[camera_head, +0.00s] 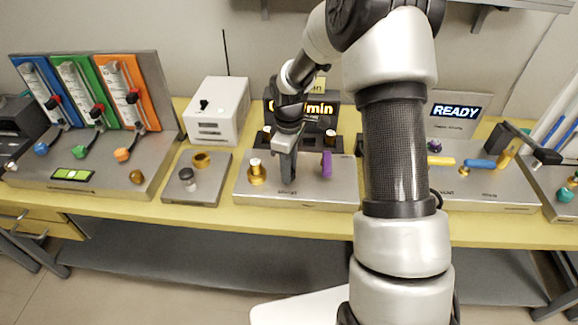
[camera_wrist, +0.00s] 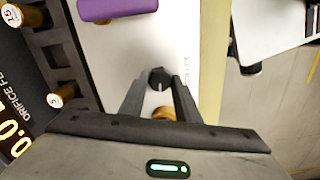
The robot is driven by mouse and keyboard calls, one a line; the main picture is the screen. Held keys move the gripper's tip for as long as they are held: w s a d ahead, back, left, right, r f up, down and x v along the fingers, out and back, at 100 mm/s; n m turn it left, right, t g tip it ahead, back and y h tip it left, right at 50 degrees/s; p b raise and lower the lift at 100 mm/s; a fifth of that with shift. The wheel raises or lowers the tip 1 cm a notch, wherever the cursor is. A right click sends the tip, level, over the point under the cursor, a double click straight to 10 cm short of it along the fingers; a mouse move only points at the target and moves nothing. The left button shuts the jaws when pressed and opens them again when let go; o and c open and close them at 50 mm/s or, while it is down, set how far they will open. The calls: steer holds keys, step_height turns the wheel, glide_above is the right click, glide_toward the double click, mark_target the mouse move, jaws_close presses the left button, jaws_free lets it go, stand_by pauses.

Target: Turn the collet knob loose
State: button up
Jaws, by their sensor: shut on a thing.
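My gripper (camera_head: 288,181) points straight down over the middle of the flat steel base (camera_head: 310,198) in the head view. In the wrist view my gripper's fingertips (camera_wrist: 160,86) are on either side of a small black knob (camera_wrist: 160,77) with a pale mark line, and are shut on it. In the head view the knob is hidden by the fingers. I take this knob for the collet knob; whether it is loose cannot be told. A brass fitting (camera_head: 257,176) stands left of the gripper; a brass part also shows between the fingers in the wrist view (camera_wrist: 163,113).
A purple piece (camera_head: 327,163) stands right of my gripper. A dark display box (camera_head: 312,110) with orange digits stands close behind. A plate with a brass ring (camera_head: 201,160) lies left, and a READY display (camera_head: 455,111) stands right. The bench front edge is close.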

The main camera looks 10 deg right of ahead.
steer(key=shift+n, duration=0.4)
steer(key=o, duration=1)
steer(key=shift+o, duration=0.2)
step_height(320, 180, up, 18)
steer(key=p, duration=0.1)
steer(key=shift+f+p, duration=0.25)
steer(key=shift+p, duration=0.15)
